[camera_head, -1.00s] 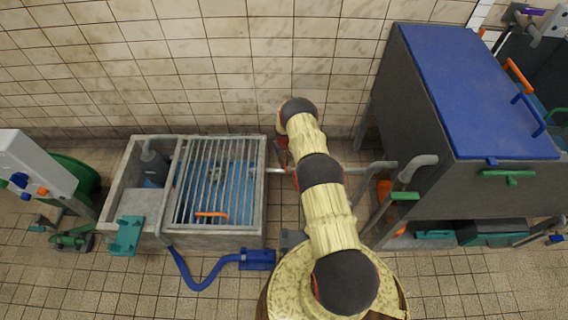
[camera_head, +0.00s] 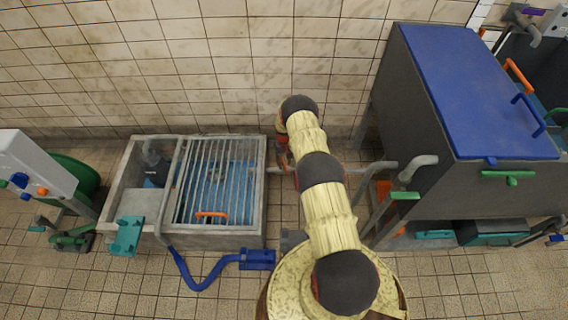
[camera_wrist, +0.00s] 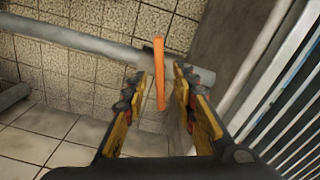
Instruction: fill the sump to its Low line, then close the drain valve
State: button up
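The sump (camera_head: 120,180) is a grey concrete basin at the left in the head view. A barred grate covers its right part, and a blue surface shows beneath the bars. I cannot read a Low line. In the wrist view an upright orange handle (camera_wrist: 159,72), apparently the drain valve's, stands at a grey pipe (camera_wrist: 85,40). My gripper (camera_wrist: 161,88) is open, with one finger on each side of the handle and gaps between. In the head view my arm mostly hides the gripper and valve beside the sump's right wall.
A blue-lidded grey tank (camera_head: 470,90) stands at the right, with a green-handled pipe (camera_head: 404,195) at its front. A blue hose (camera_head: 195,283) lies on the tiled floor before the sump. A white cabinet (camera_head: 35,165) stands at far left. The sump wall (camera_wrist: 258,65) is close right of my gripper.

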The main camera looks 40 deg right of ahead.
aim_at(284, 163)
notch_tip(284, 163, up, 11)
dwell(0.4)
dwell(0.4)
